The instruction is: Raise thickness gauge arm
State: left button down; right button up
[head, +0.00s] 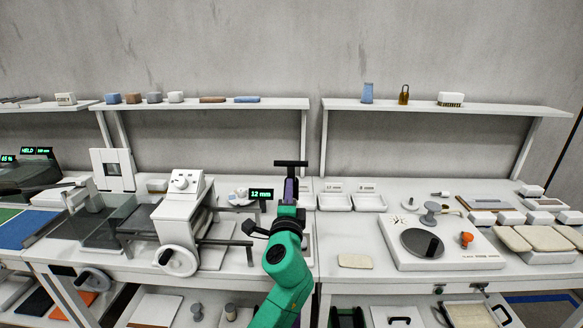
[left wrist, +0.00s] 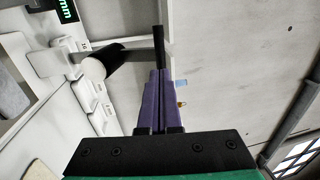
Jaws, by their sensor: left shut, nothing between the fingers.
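The thickness gauge's small dark display (head: 261,194) reads 12 mm in green, just left of my left gripper (head: 290,180). Part of the display (left wrist: 66,10) shows at the top left of the left wrist view. My left gripper's purple fingers (left wrist: 158,75) are shut and empty. A dark T-shaped bar (head: 290,163) stands just beyond the fingertips; it looks like the gauge arm's handle. The bar (left wrist: 158,45) also shows at the fingertips in the left wrist view; I cannot tell whether they touch. My arm hides most of the gauge. My right gripper is out of view.
A white machine with a handwheel (head: 177,259) stands left of my arm. White trays (head: 335,202) lie to the right, beside a white unit with a dark disc (head: 422,243). A shelf (head: 440,107) runs along the wall above. Some bench right of my arm is clear.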

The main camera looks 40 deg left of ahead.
aim_at(291, 165)
pick_arm(q)
jog(key=p+x, duration=0.1)
jog(key=x, duration=0.5)
jog(key=shift+w+a+r+p, duration=0.1)
jog(key=shift+w+a+p, duration=0.05)
jog(key=shift+w+p, duration=0.15)
jog(key=shift+w+a, duration=0.2)
jog(key=shift+a, duration=0.05)
jog(key=shift+d, duration=0.1)
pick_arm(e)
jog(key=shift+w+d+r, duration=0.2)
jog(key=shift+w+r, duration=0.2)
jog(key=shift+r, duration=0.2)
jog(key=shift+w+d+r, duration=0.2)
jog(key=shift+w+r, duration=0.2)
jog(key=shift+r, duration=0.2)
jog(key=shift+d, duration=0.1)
